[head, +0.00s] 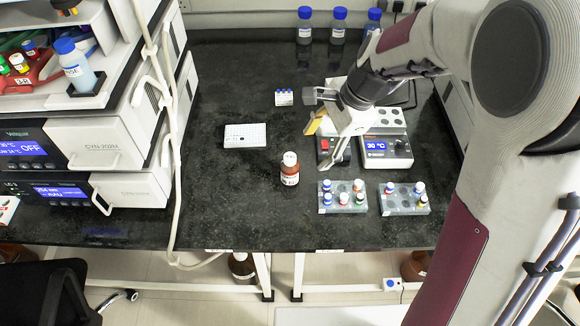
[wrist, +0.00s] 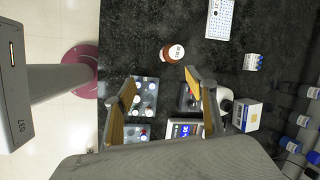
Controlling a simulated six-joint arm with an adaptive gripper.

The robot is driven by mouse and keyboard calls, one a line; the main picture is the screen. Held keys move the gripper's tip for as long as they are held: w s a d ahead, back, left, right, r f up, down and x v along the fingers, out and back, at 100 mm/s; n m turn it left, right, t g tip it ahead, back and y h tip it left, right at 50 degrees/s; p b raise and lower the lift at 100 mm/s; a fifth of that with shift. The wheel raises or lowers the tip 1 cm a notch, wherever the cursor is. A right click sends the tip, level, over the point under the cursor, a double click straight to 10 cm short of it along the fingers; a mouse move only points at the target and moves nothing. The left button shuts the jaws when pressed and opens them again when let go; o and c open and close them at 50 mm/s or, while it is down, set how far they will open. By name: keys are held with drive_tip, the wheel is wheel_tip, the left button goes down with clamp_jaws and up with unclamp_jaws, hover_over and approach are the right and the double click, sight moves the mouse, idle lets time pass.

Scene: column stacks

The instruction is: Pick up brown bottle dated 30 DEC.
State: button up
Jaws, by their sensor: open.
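A brown bottle (head: 290,172) with a white cap and a white label stands upright on the dark bench, left of my gripper in the head view. Its label text is too small to read for certain. In the wrist view the brown bottle (wrist: 173,53) shows from above, beyond my fingertips. My gripper (head: 324,146) is open and empty, above the bench near the heater block. In the wrist view my gripper (wrist: 160,82) shows its two yellow-padded fingers spread apart, not touching the bottle.
Two vial racks (head: 342,197) (head: 404,199) stand right of the bottle. A heater block (head: 385,150) showing 30 °C is behind them. A white well plate (head: 245,136) lies to the left. Blue-capped bottles (head: 339,27) stand at the back.

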sight(297, 165)
drive_tip(key=w+a+f+m, duration=0.1)
drive_tip(key=f, duration=0.2)
drive_tip(key=w+a+f+m, duration=0.1)
drive_tip(key=w+f+m, duration=0.1)
drive_tip(key=f, duration=0.2)
drive_tip(key=w+a+f+m+g, duration=0.1)
drive_tip(key=f+m, duration=0.1)
drive_tip(key=f, duration=0.1)
drive_tip(key=shift+w+f+y, duration=0.3)
drive_tip(key=shift+w, duration=0.05)
drive_tip(key=shift+x, duration=1.25)
drive_tip(key=shift+a+f, duration=0.1)
drive_tip(key=shift+f, duration=0.05)
drive_tip(key=shift+w+a+x, duration=0.15)
drive_tip(key=shift+x, duration=1.05)
drive_tip(key=shift+w+a+x, duration=0.1)
drive_tip(key=shift+x, duration=1.15)
drive_tip(key=shift+c, duration=0.5)
drive_tip(key=c, duration=1.2)
